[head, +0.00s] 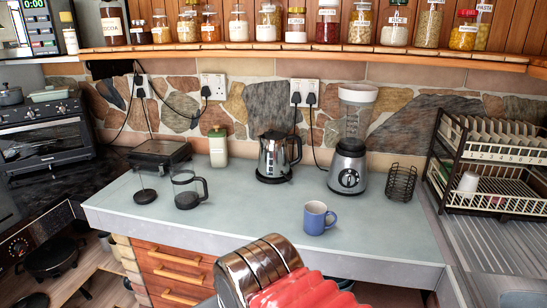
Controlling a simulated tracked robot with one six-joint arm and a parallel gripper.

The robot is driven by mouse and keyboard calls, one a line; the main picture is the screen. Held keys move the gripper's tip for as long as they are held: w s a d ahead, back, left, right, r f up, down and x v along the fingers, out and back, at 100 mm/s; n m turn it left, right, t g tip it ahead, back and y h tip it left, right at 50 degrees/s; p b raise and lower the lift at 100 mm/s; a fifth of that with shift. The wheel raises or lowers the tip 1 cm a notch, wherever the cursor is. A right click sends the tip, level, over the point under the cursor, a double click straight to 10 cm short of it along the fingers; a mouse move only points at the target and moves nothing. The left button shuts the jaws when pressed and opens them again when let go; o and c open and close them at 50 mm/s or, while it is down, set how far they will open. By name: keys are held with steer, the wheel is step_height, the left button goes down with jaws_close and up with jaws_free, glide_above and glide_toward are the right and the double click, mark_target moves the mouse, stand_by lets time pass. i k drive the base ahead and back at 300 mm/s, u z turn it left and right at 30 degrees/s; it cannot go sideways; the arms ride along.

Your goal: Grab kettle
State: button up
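The kettle (273,156) is silver with a black handle on its right side. It stands upright on a dark base at the back of the pale counter (240,230), in the middle of the head view. Part of my arm shows at the bottom centre, in front of the counter's front edge and apart from the kettle. The fingers of my gripper do not show, so whether it is open or shut is hidden.
A blender (349,150) stands close to the kettle's right. A blue mug (317,217) is in front, right of centre. A glass coffee press (186,188) stands to the left, and a wire holder (401,182) to the right. A jar shelf (300,51) overhangs the back.

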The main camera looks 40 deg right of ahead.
mark_target(274, 158)
steer(key=u, duration=0.05)
steer(key=i, duration=1)
steer(key=z, duration=0.05)
